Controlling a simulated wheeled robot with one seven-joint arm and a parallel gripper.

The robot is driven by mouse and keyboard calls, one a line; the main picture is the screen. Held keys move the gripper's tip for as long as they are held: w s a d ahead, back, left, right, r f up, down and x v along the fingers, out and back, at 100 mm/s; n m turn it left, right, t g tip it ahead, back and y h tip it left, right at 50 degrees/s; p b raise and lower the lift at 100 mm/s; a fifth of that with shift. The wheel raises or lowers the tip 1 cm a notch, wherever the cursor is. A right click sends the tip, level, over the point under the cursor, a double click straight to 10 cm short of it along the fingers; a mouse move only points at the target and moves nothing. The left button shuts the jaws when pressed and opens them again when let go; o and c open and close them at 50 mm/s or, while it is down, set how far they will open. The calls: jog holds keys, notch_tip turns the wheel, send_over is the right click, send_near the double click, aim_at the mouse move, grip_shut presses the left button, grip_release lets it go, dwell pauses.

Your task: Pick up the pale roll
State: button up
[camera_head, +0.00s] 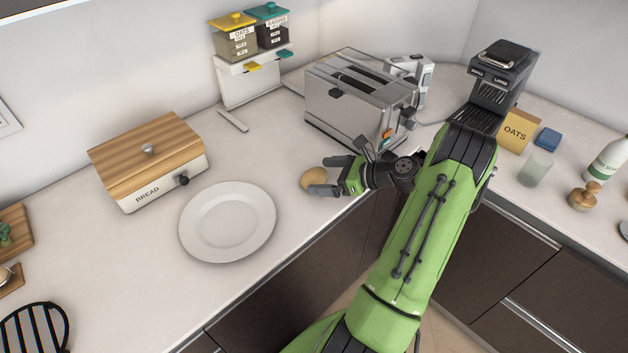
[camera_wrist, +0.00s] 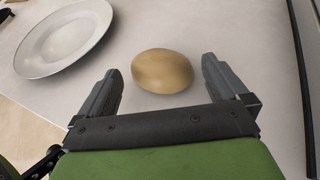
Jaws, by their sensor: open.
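The pale roll (camera_head: 314,178) is a round, tan bun on the white counter, to the right of the plate and in front of the toaster. In the wrist view the roll (camera_wrist: 162,71) lies just beyond and between the two fingertips. My gripper (camera_head: 322,176) is open, with its fingers close to the roll and partly covering it in the head view. In the wrist view my gripper (camera_wrist: 160,80) has a finger on each side, apart from the roll, with nothing held.
An empty white plate (camera_head: 228,222) lies left of the roll. A wooden-lidded bread box (camera_head: 150,160) stands farther left. A metal toaster (camera_head: 360,98) stands close behind my gripper. The counter's front edge is near. Bare counter (camera_head: 262,152) lies behind the plate.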

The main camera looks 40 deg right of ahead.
aim_at(322, 176)
jog(key=x, duration=0.3)
jog(key=shift+w+a+f, duration=0.1)
jog(key=shift+w+f, duration=0.2)
jog(key=shift+s+r, duration=0.1)
